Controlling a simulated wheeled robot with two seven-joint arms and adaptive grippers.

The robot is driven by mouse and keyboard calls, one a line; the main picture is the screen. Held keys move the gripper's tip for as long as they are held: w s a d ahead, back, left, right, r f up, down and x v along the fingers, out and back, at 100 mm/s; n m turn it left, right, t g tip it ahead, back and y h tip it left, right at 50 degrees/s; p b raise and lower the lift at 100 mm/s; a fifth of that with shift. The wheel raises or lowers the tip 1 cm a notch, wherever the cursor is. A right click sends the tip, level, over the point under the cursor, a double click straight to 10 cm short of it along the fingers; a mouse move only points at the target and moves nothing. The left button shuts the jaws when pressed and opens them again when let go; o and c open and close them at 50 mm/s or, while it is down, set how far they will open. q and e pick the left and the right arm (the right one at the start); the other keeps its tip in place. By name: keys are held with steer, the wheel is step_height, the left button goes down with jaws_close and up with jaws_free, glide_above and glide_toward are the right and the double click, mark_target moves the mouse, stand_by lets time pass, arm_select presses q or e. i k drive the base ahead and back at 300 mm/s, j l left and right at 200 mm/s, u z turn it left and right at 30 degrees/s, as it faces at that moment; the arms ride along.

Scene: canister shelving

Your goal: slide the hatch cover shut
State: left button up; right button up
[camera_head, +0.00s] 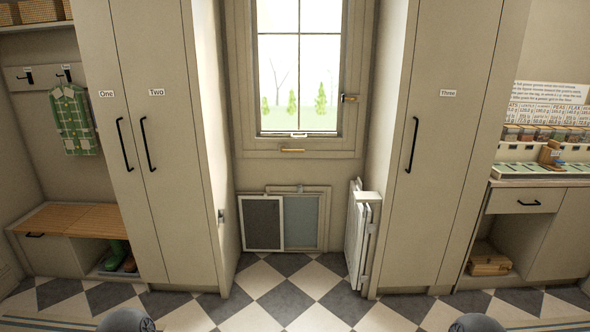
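A low hatch frame (328,220) is set in the wall below the window, near the floor. A dark grey panel with a thin white border (263,222), which looks like the hatch cover, sits at its left side and extends past the frame's left edge. The right part of the hatch (303,223) shows a pale blue-grey surface; I cannot tell whether it is an opening or a pane. Neither of my grippers is in view; only dark rounded parts of my arms show at the bottom edge.
Tall cabinets labelled One and Two (150,200) stand left of the alcove, and Three (425,200) stands right. A white folded rack (360,235) leans by the alcove's right wall. The checkered floor (287,300) before the hatch is clear. A bench (70,222) stands far left.

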mark_target(262, 216)
steer(key=i, duration=2)
steer(key=i+z, duration=0.1)
steer(key=i, duration=0.5)
steer(key=i+j+z, duration=0.1)
steer(key=i, duration=0.45)
steer(key=i+j+z, duration=0.1)
steer(key=i, duration=0.45)
steer(key=i+j+z, duration=0.15)
steer(key=i, duration=0.45)
steer(key=j, duration=0.1)
